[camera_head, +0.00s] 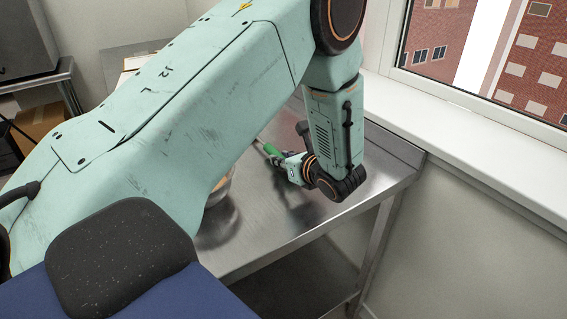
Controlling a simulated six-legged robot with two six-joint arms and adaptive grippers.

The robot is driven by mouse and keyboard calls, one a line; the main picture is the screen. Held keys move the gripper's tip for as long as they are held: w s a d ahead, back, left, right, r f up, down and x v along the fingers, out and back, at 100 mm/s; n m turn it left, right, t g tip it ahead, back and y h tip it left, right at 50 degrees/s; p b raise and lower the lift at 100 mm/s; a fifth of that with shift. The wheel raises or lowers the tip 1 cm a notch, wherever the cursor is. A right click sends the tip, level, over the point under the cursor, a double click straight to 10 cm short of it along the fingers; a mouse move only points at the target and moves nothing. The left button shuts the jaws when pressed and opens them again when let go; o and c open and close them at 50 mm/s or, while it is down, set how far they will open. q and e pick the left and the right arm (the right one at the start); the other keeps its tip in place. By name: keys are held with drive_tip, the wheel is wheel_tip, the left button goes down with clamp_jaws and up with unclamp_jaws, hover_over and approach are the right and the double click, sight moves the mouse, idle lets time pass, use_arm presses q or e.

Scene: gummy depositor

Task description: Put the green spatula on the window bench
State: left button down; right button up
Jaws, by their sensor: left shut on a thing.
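The green spatula (270,149) shows only in small part, a green piece and a thin shaft, beside my left arm. My left gripper (280,159) is shut on it, above the steel bench (285,228) by the window. I cannot tell whether the spatula touches the bench top; much of it is hidden behind my arm. My right gripper is not in view.
A round metal bowl (221,190) stands on the bench, partly hidden by my arm. The bench's front right part is clear. A white window sill (460,125) runs along the right wall. A cardboard box (40,122) is at the far left.

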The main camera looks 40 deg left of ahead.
use_arm(q)
drive_tip(key=shift+w+a+f, duration=0.1)
drive_tip(key=shift+a+f, duration=0.15)
drive_tip(key=shift+f, duration=0.45)
drive_tip(key=c, duration=1.4)
unclamp_jaws()
drive_tip(key=shift+d+r, duration=0.15)
drive_tip(key=shift+d, duration=0.15)
drive_tip(key=shift+o, duration=1.2)
drive_tip(key=shift+a, duration=0.2)
